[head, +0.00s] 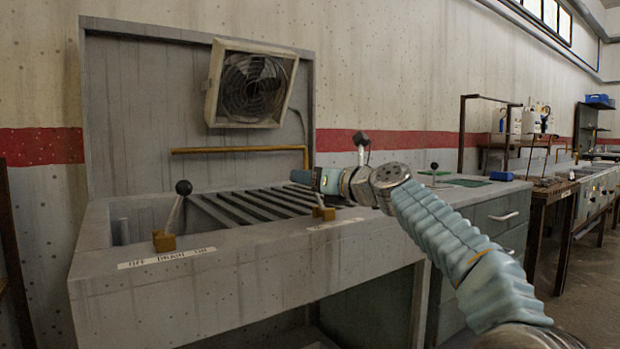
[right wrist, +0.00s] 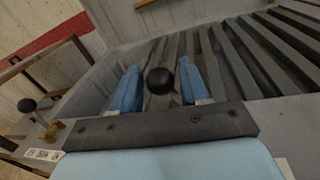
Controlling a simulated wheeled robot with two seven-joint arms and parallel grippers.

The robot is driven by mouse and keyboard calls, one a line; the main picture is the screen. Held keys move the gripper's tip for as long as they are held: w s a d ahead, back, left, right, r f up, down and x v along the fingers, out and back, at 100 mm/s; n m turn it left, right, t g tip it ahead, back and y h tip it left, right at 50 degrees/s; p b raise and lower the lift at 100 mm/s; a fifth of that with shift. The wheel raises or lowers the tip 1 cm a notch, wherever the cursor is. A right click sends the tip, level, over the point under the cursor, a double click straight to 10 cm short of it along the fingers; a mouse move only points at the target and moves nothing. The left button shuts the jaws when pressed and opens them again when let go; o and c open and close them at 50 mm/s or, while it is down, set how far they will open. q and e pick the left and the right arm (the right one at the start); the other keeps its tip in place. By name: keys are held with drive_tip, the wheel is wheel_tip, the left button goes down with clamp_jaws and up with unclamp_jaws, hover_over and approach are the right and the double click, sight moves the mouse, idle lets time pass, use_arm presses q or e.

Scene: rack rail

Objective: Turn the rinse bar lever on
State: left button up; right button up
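A lever with a black ball knob (right wrist: 159,81) sits between the two blue fingers of my right gripper (head: 303,177) in the right wrist view, with gaps beside the ball. The gripper is open. In the head view the gripper hides that knob, above a brass lever base (head: 323,213) on the sink's front rim. A second lever (head: 184,187) with a black ball stands upright, tilted slightly right, at the left of the rim; it also shows in the right wrist view (right wrist: 27,105). Each lever has a white label, too small to read surely. My left gripper is out of view.
The grey sink (head: 225,275) has dark slats (head: 262,205) across its basin. A brass pipe (head: 240,150) and a fan (head: 250,88) are at its back panel. Space above the left rim is free.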

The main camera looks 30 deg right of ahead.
sight(324, 207)
clamp_jaws()
drive_tip(key=d+m+p, duration=0.1)
drive_tip(key=r+m+p, duration=0.1)
drive_tip(key=shift+w+d+p, duration=0.1)
drive_tip(key=shift+d+p, duration=0.2)
drive_tip(key=shift+d, duration=0.1)
drive_tip(key=d+m+t+p, duration=0.1)
drive_tip(key=d+m+p, duration=0.1)
drive_tip(key=m, duration=0.1)
drive_tip(key=shift+r, duration=0.1)
drive_tip(key=shift+w+d+f+m+t+h+p, duration=0.1)
drive_tip(key=shift+d+f+m+p, duration=0.1)
drive_tip(key=shift+d+m+p, duration=0.6)
drive_tip(key=shift+w+d+f+m+t+h+p, duration=0.1)
drive_tip(key=shift+d+f+m+p, duration=0.25)
drive_tip(key=shift+m, duration=0.7)
drive_tip(key=shift+d+f+m+t+h+p, duration=0.1)
drive_tip(key=shift+d+m+p, duration=0.6)
drive_tip(key=shift+m, duration=0.25)
drive_tip(key=shift+d, duration=0.1)
